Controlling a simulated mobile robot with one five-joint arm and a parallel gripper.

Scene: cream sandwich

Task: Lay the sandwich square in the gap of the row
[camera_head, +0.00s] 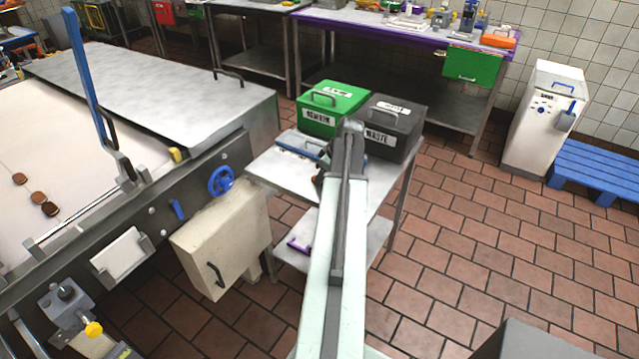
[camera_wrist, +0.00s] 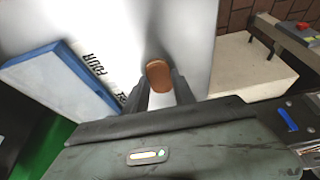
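A small round brown sandwich (camera_wrist: 159,76) shows in the wrist view between the two fingertips of my gripper (camera_wrist: 160,84). The fingers seem to touch its sides, so my gripper looks shut on it, over a pale steel table top (camera_wrist: 180,25). The row of brown sandwiches lies on the pale belt (camera_head: 60,135) at the far left, with one sandwich (camera_head: 19,178) spaced from two closer ones (camera_head: 50,209).
A blue-edged tray (camera_wrist: 60,80) lies beside my gripper. A green box (camera_head: 331,108) and a dark waste box (camera_head: 395,125) stand behind it. The conveyor's side, with a blue handwheel (camera_head: 221,180) and an upright blue lever (camera_head: 85,75), lies between the side table and the belt.

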